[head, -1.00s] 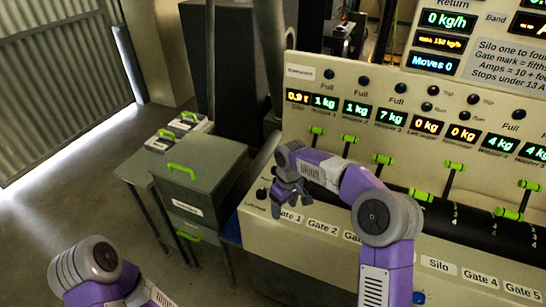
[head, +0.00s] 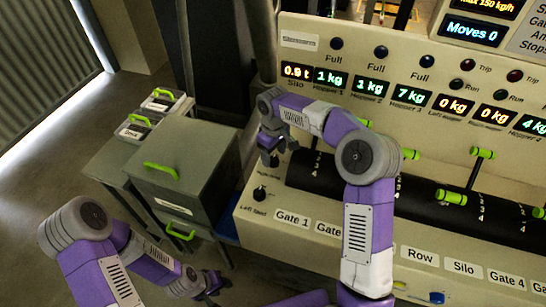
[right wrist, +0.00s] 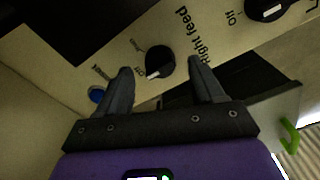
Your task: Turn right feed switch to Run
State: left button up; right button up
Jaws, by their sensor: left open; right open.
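The right feed switch (right wrist: 160,62) is a round black knob on the cream panel, beside the printed words "Right feed". Its white mark points toward the "Off" label in the right wrist view. My right gripper (head: 270,158) is open, and its two fingers stand apart on either side of the knob in that view; I cannot tell whether they touch it. In the head view it hangs just above the left feed switch (head: 260,192), and I cannot make out the right feed switch there. My left gripper (head: 214,282) is open and empty, low in the picture.
A second black knob (right wrist: 268,8) and a blue button (right wrist: 97,95) flank the switch. A grey cabinet (head: 185,170) with green handles stands left of the panel. A black roller with green-ended levers (head: 470,175) runs along the panel's middle.

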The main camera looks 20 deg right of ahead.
jog(key=shift+f, duration=1.05)
jog(key=shift+c, duration=0.3)
jog(key=c, duration=1)
jog(key=shift+r, duration=0.1)
jog(key=shift+m+p, duration=0.3)
jog(key=shift+m, duration=0.8)
jog(key=m+p, duration=0.1)
jog(key=m, duration=0.2)
jog(key=shift+m, duration=0.3)
jog(key=m+p, duration=0.1)
jog(key=m, duration=0.4)
jog(key=shift+w+m, duration=0.1)
jog(key=shift+m, duration=0.3)
jog(key=shift+m+p, duration=0.3)
